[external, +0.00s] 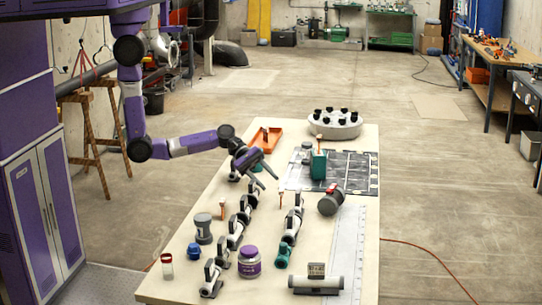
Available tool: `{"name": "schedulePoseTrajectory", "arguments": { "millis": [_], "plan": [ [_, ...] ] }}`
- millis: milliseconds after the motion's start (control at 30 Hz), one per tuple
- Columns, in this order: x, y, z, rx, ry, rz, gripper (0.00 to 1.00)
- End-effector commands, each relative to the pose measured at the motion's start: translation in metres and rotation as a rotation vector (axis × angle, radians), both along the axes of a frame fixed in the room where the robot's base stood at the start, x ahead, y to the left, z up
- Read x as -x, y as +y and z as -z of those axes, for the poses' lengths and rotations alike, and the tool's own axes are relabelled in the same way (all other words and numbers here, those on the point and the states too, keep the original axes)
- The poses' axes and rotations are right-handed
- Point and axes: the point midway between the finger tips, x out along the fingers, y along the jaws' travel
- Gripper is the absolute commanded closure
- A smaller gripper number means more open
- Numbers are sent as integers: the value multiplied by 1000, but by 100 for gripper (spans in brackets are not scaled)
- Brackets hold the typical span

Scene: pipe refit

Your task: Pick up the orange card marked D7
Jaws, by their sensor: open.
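Several small orange upright pieces could be cards, but no D7 marking can be read at this size. One (223,205) stands on the table left of the middle, one (281,197) stands between the two pipe rows, and one (319,140) shows above the green container. My gripper (270,182) is open and empty, above the table's left middle, pointing down to the right. It is above and to the left of the orange piece between the rows, apart from it.
The table (190,287) holds two rows of pipe fittings (236,233), a purple-labelled jar (249,262), a grey can (203,230), a green container (318,166) on a dark mat (360,172), an orange tray (274,146) and a round holder (335,130).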

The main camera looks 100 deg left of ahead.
Motion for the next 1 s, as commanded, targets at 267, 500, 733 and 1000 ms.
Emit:
{"name": "schedulePoseTrajectory", "arguments": {
  "millis": [267, 500, 733, 1000],
  "plan": [
    [-39, -12, -5, 298, 204, 200, 56],
    [-43, -17, -26, 428, 324, 332, 56],
    [-46, -32, -23, 442, 345, 351, 56],
    [-59, -59, -13, 440, 343, 350, 56]
  ]
}}
